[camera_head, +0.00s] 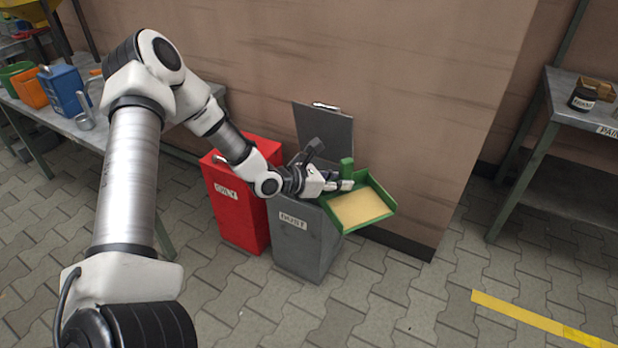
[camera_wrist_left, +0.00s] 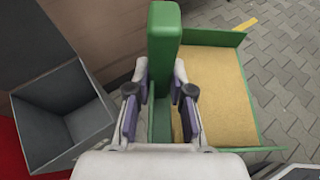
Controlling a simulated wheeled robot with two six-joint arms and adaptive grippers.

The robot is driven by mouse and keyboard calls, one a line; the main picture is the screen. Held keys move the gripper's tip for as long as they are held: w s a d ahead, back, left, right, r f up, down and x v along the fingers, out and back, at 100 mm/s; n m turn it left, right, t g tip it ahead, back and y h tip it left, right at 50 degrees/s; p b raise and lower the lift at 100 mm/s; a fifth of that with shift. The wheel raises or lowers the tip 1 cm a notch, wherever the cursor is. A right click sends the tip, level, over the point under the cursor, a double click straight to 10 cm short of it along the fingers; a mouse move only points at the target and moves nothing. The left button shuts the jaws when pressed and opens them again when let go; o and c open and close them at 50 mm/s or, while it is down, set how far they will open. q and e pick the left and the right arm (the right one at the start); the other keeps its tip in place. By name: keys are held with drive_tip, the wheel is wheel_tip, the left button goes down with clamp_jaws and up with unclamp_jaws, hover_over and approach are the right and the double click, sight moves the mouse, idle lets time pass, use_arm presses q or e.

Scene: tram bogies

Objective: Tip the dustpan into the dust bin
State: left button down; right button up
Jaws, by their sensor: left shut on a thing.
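A green dustpan (camera_head: 376,198) holds a flat layer of tan dust (camera_head: 358,207). My left gripper (camera_head: 345,185) is shut on its upright green handle, which also shows in the left wrist view (camera_wrist_left: 164,50). The pan is held roughly level over the right side of the grey dust bin (camera_head: 300,240), labelled DUST, and extends past it to the right. The bin's lid (camera_head: 323,133) stands open at the back. In the left wrist view the bin's open mouth (camera_wrist_left: 62,115) is at the left, beside the gripper, and looks empty. My right gripper is not in view.
A red bin (camera_head: 235,200) with a label stands directly left of the dust bin. A wall (camera_head: 380,90) is close behind. A bench (camera_head: 75,130) with containers is at the left, another table (camera_head: 580,115) at the right. The paved floor in front is clear.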

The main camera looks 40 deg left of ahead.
use_arm(q)
drive_tip(key=w+a+f+n+t+y+b, duration=0.1)
drive_tip(key=a+f+n+y+b, duration=0.3)
drive_tip(key=a+f+b, duration=1.1)
drive_tip(key=w+a+y+b, duration=0.1)
drive_tip(key=b, duration=0.9)
drive_tip(key=shift+w+a+f+n, duration=0.15)
drive_tip(key=shift+f+n, duration=0.1)
drive_tip(key=shift+n, duration=0.05)
drive_tip(key=shift+r, duration=0.1)
